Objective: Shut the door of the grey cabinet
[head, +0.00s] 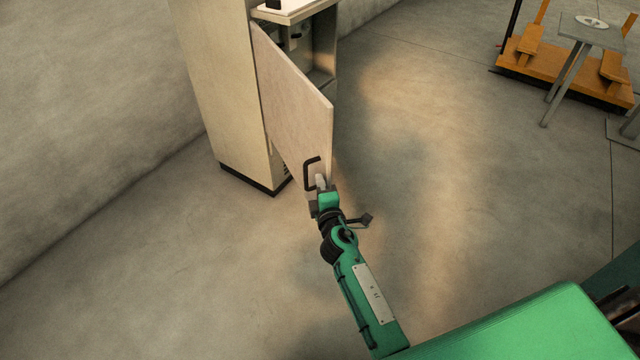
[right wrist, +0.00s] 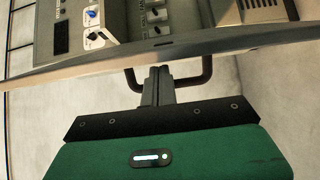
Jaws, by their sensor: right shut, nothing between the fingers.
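The grey cabinet (head: 222,85) stands against the wall at the upper left in the head view, looking pale beige in this light. Its door (head: 295,100) stands open, swung out toward me, with a dark bar handle (head: 308,174) near its free edge. My right gripper (head: 321,181) is shut and empty, its fingertips at the door beside the handle. In the right wrist view the fingers (right wrist: 157,76) are together close to the door edge (right wrist: 160,53), in front of the handle (right wrist: 207,75). I cannot tell whether they touch. My left gripper is not in view.
The cabinet interior (right wrist: 150,20) shows switches and panels beyond the door edge. The concrete floor (head: 450,150) right of the door is clear.

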